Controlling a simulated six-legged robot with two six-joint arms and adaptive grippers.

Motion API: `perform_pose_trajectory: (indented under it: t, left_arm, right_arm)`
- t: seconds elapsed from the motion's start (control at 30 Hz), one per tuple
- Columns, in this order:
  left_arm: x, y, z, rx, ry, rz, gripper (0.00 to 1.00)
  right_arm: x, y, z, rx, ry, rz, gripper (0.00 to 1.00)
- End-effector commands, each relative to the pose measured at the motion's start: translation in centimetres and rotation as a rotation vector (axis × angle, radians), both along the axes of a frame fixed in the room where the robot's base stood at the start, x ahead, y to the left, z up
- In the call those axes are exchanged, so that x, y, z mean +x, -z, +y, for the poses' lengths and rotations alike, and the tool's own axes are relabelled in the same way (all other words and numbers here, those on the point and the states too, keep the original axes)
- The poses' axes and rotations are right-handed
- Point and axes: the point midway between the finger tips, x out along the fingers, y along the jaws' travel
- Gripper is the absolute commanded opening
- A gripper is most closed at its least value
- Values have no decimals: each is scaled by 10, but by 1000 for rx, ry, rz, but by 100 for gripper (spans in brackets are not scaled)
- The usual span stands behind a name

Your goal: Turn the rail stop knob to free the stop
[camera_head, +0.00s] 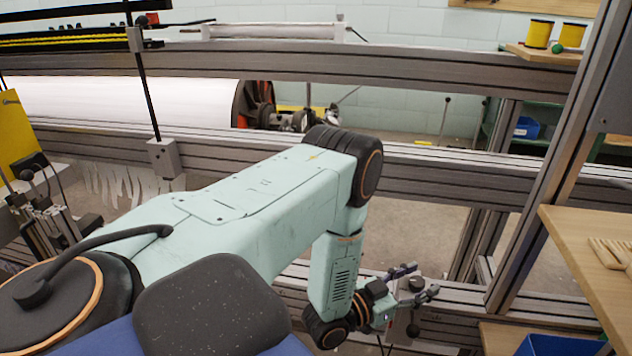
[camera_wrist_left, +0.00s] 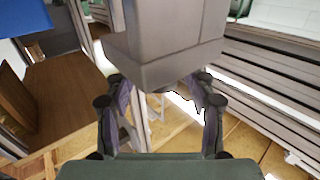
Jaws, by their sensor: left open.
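My left gripper (camera_head: 424,281) reaches down to the lower rail (camera_head: 455,295) in the head view, its two fingers apart. In the left wrist view the fingers of my left gripper (camera_wrist_left: 162,105) stand open on either side of a gap. A large plain grey block (camera_wrist_left: 168,45) fills the top middle there, just beyond the fingertips; I cannot tell whether they touch it. My right gripper is out of view.
A wooden shelf (camera_head: 590,245) juts in at the right, with a blue bin (camera_head: 560,345) below. A slanted metal post (camera_head: 555,160) stands right of the gripper. A long upper rail (camera_head: 430,160) runs behind my arm. Yellow spools (camera_head: 540,33) stand at the top right.

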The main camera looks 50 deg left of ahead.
Motion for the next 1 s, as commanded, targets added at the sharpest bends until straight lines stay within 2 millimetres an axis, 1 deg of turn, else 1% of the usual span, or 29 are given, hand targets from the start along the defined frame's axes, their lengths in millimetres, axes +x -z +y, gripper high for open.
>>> perform_pose_trajectory:
  t: [0.13,0.17,0.2,0.6,0.7,0.77,0.87,1.0]
  left_arm:
    - [0,0,2,2,74,-1,55]
    - [-2,0,3,1,85,2,55]
    - [-11,0,5,-1,82,5,55]
    - [-76,-2,27,-1,79,4,55]
    - [-76,4,11,1,73,114,55]
    - [-78,9,4,2,67,183,55]
    - [-86,16,-7,7,55,300,55]
    - [-103,25,-19,15,36,464,55]
  right_arm:
    - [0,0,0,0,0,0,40]
    - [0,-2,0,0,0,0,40]
    - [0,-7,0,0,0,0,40]
    - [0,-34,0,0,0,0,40]
    - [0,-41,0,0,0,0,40]
    - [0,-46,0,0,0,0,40]
    - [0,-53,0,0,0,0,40]
    - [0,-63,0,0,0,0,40]
